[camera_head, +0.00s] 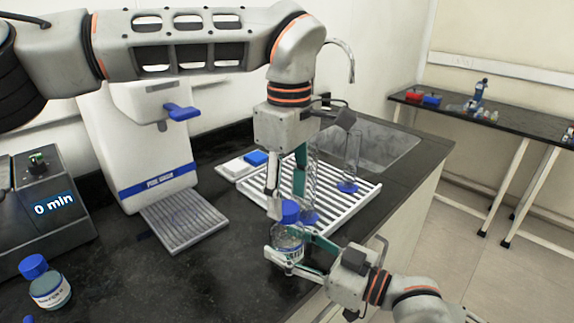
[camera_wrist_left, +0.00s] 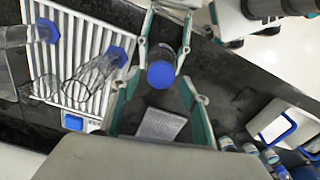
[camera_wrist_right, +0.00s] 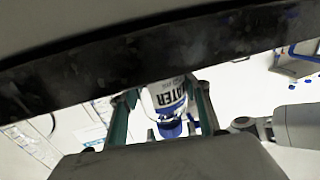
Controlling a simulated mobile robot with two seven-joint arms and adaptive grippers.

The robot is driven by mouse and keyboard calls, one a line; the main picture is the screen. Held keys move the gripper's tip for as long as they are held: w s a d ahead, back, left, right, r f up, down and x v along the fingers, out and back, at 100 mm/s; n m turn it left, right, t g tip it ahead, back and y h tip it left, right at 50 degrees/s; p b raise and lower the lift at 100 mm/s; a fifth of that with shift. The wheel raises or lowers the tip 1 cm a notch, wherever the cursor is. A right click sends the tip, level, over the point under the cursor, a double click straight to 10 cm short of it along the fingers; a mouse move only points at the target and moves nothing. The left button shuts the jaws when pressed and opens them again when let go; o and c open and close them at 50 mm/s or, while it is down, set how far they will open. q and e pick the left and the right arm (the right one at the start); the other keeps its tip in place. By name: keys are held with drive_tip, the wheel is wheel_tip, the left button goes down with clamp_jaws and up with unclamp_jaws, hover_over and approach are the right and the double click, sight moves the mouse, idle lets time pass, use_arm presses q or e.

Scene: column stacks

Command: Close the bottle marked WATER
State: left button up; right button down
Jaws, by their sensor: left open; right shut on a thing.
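My right gripper (camera_head: 290,250) is shut on the bottle's body, above the counter's front edge. A blue cap (camera_head: 290,209) is at the bottle's top; the cap also shows in the left wrist view (camera_wrist_left: 160,74). I cannot tell how tightly it sits. My left gripper (camera_head: 284,190) points down over the cap, fingers open; in the left wrist view its fingers (camera_wrist_left: 160,90) lie to either side of the cap.
A white drying rack (camera_head: 335,205) with glassware and blue bases lies behind the bottle, near the sink (camera_head: 375,145). Another blue-capped bottle (camera_head: 48,291) stands at the left, by a device reading 0 min (camera_head: 50,215). The dark counter's front middle is clear.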

use_arm(q)
drive_tip(key=n, duration=0.5)
drive_tip(key=r+n, duration=0.1)
drive_tip(key=n, duration=0.6)
drive_tip(key=shift+r+n, duration=0.3)
drive_tip(key=shift+n, duration=0.1)
drive_tip(key=n, duration=0.5)
drive_tip(key=shift+r, duration=0.3)
drive_tip(key=n, duration=0.5)
drive_tip(key=shift+r+n, duration=0.3)
drive_tip(key=shift+n, duration=0.1)
drive_tip(key=n, duration=0.4)
drive_tip(key=r+n, duration=0.1)
drive_tip(key=n, duration=0.7)
drive_tip(key=shift+r, duration=0.25)
drive_tip(key=n, duration=0.5)
drive_tip(key=shift+r+n, duration=0.3)
drive_tip(key=shift+n, duration=0.1)
drive_tip(key=n, duration=0.6)
drive_tip(key=shift+a+r, duration=0.1)
drive_tip(key=shift+r, duration=0.25)
